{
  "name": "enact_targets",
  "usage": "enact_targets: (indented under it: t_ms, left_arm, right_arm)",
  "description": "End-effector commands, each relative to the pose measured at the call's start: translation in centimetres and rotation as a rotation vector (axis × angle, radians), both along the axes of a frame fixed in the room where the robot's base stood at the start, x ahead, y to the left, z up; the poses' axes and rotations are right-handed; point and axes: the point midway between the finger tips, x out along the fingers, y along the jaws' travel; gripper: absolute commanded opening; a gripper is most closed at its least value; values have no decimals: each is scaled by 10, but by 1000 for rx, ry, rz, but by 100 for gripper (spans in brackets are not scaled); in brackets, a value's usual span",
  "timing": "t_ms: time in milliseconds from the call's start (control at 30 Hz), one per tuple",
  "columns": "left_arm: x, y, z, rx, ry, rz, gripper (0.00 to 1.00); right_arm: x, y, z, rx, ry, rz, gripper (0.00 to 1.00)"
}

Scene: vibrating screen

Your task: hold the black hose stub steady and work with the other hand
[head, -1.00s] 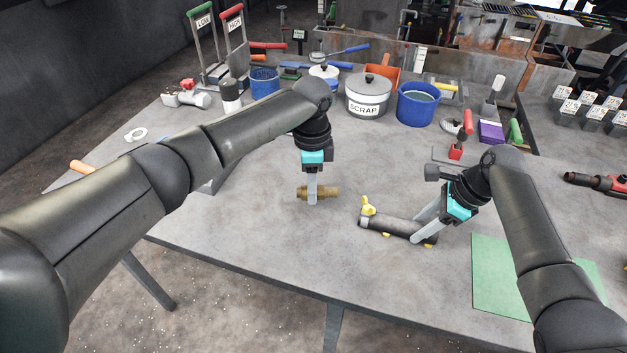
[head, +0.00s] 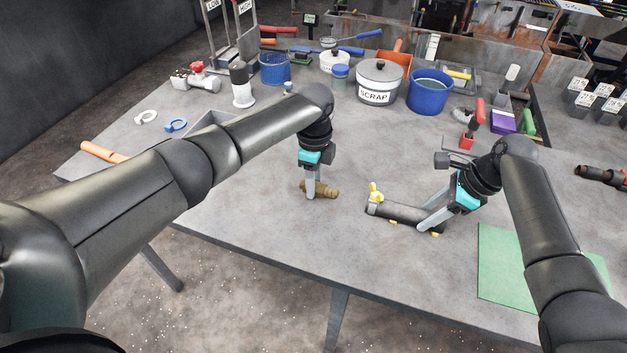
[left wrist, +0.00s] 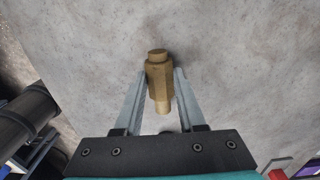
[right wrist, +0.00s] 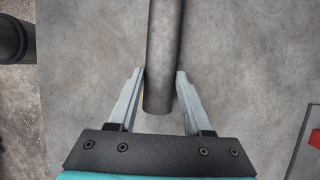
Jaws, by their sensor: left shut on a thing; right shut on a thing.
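The black hose stub (head: 402,213) lies on the table, with a yellow winged piece (head: 375,192) at its left end. My right gripper (head: 428,227) is shut on the right part of the hose stub; in the right wrist view the dark hose (right wrist: 162,60) runs between the fingers. My left gripper (head: 312,194) is shut on a brass fitting (head: 327,190) at table level, left of the hose and apart from it. In the left wrist view the fitting (left wrist: 159,80) shows hexagonal flats and a narrower end between the fingers.
A green mat (head: 500,265) lies right of my right gripper. A SCRAP pot (head: 380,82), blue bucket (head: 429,93) and red-handled tool (head: 475,120) stand behind. A white ring (head: 145,117) and blue ring (head: 176,125) lie at left. Table between the grippers is mostly clear.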

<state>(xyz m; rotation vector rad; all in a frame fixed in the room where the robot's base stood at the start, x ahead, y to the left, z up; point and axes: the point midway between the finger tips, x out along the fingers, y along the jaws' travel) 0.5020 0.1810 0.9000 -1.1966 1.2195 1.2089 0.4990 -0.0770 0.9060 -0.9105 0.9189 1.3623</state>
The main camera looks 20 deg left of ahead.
Motion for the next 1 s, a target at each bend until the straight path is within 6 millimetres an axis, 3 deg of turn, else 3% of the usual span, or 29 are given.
enact_targets:
  t_ms: [500, 1000]
  left_arm:
    - [0, -46, 1, -1, 0, -1, 0]
    - [0, -62, 1, 0, 0, 0, 0]
  right_arm:
    - [0, 0, 0, 0, -1, 0, 1]
    - [0, 0, 0, 0, -1, 0, 1]
